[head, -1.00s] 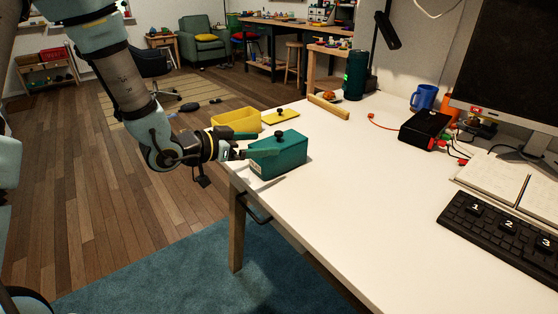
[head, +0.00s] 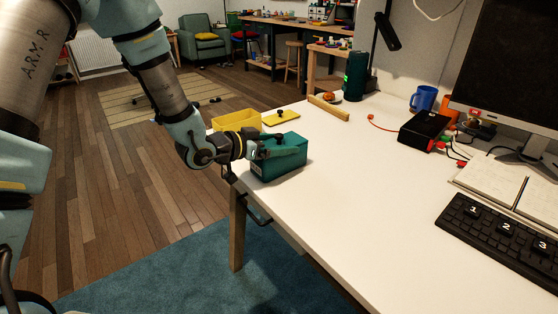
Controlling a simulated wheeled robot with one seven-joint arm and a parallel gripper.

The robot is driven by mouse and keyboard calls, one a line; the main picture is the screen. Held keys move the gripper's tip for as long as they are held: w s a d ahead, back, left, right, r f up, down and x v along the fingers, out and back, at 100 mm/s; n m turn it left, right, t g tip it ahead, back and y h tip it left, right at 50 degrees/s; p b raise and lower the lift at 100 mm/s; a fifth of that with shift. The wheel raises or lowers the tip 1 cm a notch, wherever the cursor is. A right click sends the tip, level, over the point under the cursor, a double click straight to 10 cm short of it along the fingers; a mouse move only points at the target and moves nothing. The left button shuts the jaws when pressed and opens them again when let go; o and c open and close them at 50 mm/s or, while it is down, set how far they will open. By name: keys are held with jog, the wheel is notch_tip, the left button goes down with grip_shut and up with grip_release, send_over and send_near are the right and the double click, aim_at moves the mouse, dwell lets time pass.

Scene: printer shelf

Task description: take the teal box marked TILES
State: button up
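The teal box (head: 284,167) stands upright on the near left corner of the white table in the head view. A small pale label shows low on its side, too small to read. My gripper (head: 279,147) reaches in from the left, with its fingers at the top of the box. The fingers are close in colour to the box and cover the knob on its lid. I cannot tell whether they are shut on the knob or apart around it.
Behind the box are an open yellow box (head: 236,121) and a yellow lid (head: 281,118) with a black knob. The white table (head: 350,175) is clear to the right, up to the keyboard (head: 497,238).

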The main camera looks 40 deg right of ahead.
grip_shut()
dwell(0.5)
